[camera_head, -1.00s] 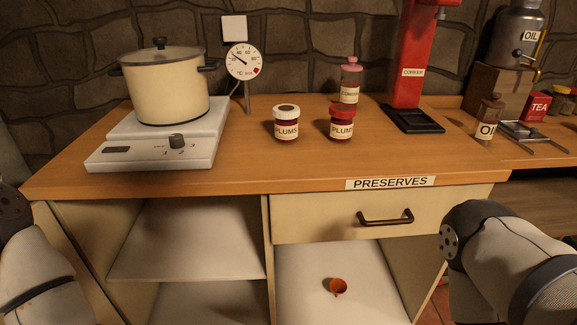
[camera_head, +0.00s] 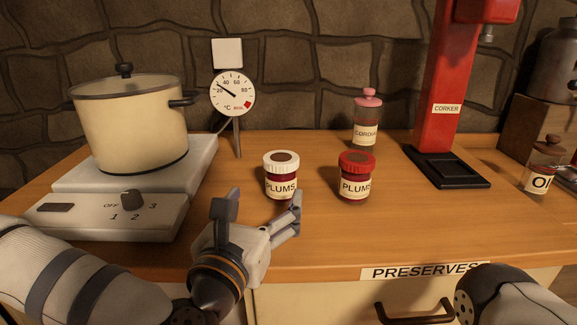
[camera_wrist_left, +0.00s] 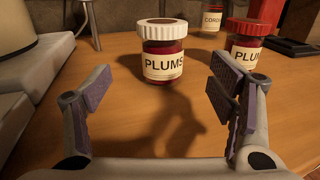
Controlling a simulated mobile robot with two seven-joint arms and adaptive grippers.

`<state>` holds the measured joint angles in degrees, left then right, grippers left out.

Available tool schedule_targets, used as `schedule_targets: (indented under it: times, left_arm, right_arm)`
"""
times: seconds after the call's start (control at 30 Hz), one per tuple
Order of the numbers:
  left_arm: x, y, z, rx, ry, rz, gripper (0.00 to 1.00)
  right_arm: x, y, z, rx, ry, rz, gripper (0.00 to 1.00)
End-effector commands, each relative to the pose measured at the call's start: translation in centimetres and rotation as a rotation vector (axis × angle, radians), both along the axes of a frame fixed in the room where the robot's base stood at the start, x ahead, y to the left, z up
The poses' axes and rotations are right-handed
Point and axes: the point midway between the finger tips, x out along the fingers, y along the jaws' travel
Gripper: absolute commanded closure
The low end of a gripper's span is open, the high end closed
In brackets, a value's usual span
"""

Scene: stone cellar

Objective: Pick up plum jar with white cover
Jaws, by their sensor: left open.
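The plum jar with the white cover (camera_head: 281,176) stands upright on the wooden counter, its PLUMS label facing me. It also shows in the left wrist view (camera_wrist_left: 163,52), ahead of and between the open fingers. My left gripper (camera_head: 262,203) is open and empty, low over the counter just in front of this jar and apart from it. In the left wrist view its two fingers (camera_wrist_left: 158,95) are spread wide. A second plum jar with a red cover (camera_head: 355,177) stands to the right; it also shows in the wrist view (camera_wrist_left: 245,42). My right gripper is not in view; only part of that arm shows.
A hot plate (camera_head: 110,213) with a cream pot (camera_head: 128,120) stands left, beside a dial thermometer (camera_head: 232,93). A cordial bottle (camera_head: 366,122) is behind the jars. A red corker (camera_head: 447,105) and an oil bottle (camera_head: 545,165) stand right. The counter (camera_head: 340,238) before the jars is clear.

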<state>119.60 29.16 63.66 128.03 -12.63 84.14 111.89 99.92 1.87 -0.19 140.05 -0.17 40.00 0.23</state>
Motion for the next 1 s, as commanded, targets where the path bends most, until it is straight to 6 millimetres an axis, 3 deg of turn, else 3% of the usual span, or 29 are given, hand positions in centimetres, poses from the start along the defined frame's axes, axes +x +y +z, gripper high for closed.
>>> schedule_targets:
  times: [0.13, 0.5, 0.6, 0.8, 0.87, 1.0]
  left_arm:
    - [3.3, -0.9, 0.1, 0.001, -0.003, 0.002, 0.23]
    - [9.1, -2.8, 0.3, 0.003, -0.003, 0.0, 0.23]
    - [10.2, -3.2, 0.2, 0.002, -0.001, -0.001, 0.23]
    - [10.4, -3.2, 0.1, 0.002, 0.0, -0.001, 0.23]
    - [10.4, -3.2, 0.1, 0.002, 0.0, -0.001, 0.32]
    - [10.4, -3.2, 0.1, 0.002, 0.0, -0.001, 0.64]
  right_arm:
    - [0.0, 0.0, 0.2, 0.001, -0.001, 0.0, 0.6]
    - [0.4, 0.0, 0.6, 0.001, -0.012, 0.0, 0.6]
    - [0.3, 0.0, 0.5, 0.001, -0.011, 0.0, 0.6]
    - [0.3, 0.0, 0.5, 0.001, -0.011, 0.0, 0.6]
    - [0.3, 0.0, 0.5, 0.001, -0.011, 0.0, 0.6]
    - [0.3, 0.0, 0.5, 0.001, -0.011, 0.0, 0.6]
